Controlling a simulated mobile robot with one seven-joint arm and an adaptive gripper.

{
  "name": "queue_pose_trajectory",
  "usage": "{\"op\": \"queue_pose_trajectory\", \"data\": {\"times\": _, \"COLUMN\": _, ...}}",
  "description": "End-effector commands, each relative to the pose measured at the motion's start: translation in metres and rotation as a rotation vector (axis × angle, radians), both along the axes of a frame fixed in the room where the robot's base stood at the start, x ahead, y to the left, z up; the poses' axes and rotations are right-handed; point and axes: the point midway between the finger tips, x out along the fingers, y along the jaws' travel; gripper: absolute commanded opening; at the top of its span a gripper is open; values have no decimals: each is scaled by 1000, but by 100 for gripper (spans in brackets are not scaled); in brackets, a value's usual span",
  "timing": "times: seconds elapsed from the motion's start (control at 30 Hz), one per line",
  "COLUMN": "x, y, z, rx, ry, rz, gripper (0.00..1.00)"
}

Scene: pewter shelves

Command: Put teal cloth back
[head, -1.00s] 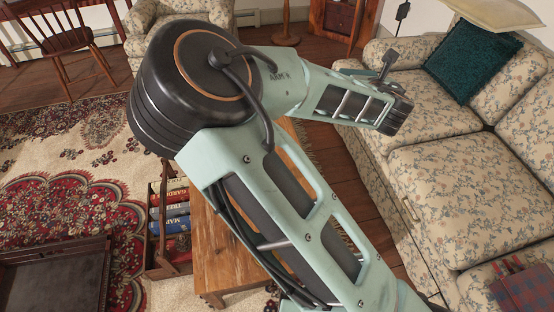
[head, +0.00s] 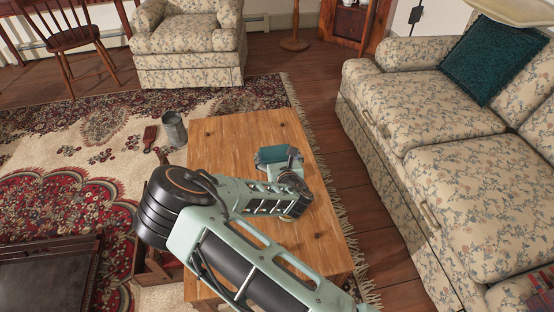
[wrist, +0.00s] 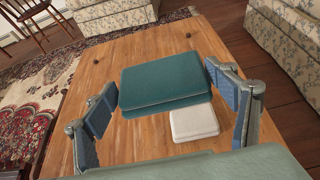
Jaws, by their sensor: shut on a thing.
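The teal cloth (wrist: 160,78) is a flat, folded rectangle over the wooden table (wrist: 100,58) in the wrist view. My gripper (wrist: 163,88) has its two blue-padded fingers at the cloth's left and right edges, shut on it. A second teal edge shows just under the near side of the cloth; I cannot tell whether it is another layer or a separate piece. I cannot tell whether the cloth touches the table. In the head view the cloth (head: 277,153) shows at the end of my gripper (head: 280,161), over the middle of the table.
A small white square (wrist: 194,122) lies near the cloth. A grey metal can (head: 174,130) and a red-brown object (head: 150,137) are on the rug left of the table. A floral sofa (head: 420,110) with a teal cushion (head: 492,58) stands right. The table's far end is clear.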

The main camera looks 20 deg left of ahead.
Motion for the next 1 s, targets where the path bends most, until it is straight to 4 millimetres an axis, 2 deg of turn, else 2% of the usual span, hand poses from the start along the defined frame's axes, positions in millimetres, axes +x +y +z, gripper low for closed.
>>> {"op": "queue_pose_trajectory", "data": {"times": 0.13, "x": 18, "y": 5, "z": -14, "rx": 3, "ry": -2, "rz": -1, "gripper": 57}}
{"op": "queue_pose_trajectory", "data": {"times": 0.47, "x": 90, "y": 20, "z": -47, "rx": 3, "ry": -3, "rz": -1, "gripper": 57}}
{"op": "queue_pose_trajectory", "data": {"times": 0.6, "x": 110, "y": 24, "z": -77, "rx": 2, "ry": 0, "rz": -2, "gripper": 57}}
{"op": "queue_pose_trajectory", "data": {"times": 0.73, "x": 124, "y": 28, "z": -91, "rx": 2, "ry": -1, "rz": 0, "gripper": 57}}
{"op": "queue_pose_trajectory", "data": {"times": 1.0, "x": 135, "y": 31, "z": -104, "rx": 1, "ry": 0, "rz": 0, "gripper": 57}}
